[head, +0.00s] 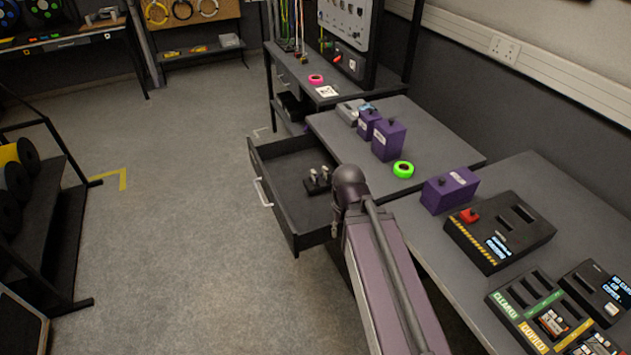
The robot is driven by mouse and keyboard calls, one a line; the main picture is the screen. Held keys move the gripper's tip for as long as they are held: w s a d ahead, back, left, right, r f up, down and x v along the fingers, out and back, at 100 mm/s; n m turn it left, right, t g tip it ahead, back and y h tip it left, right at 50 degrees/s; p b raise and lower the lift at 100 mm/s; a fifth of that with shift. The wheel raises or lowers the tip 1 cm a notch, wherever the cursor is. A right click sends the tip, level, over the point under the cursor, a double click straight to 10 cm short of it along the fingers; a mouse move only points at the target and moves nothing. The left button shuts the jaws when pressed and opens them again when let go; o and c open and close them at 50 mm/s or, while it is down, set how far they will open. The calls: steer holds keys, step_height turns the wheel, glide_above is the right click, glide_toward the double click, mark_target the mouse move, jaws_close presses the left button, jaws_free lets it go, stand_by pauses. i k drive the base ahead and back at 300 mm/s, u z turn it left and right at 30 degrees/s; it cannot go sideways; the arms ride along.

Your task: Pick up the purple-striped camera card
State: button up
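No purple-striped camera card can be made out. Small cards sit in the slotted tray (507,304) at the lower right, which has a green label and a yellow "COPIED" label. One card (553,322) is in the yellow-marked part, and another (597,344) is at the frame's bottom edge. Their stripe colours are too small to tell. My arm rises from the bottom middle and bends by the open drawer. My gripper is not visible.
A black slotted box (510,255) with a red part and a smaller black reader (606,308) stand near the tray. Purple boxes (388,141) and green tape (403,169) lie farther back. The open drawer (270,209) holds a small dark item (317,182).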

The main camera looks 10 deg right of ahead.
mark_target(314, 177)
steer(key=k, duration=1.35)
steer(key=u, duration=0.35)
steer(key=i, duration=1.3)
steer(key=z, duration=0.55)
steer(key=i, duration=0.65)
steer(key=z, duration=0.45)
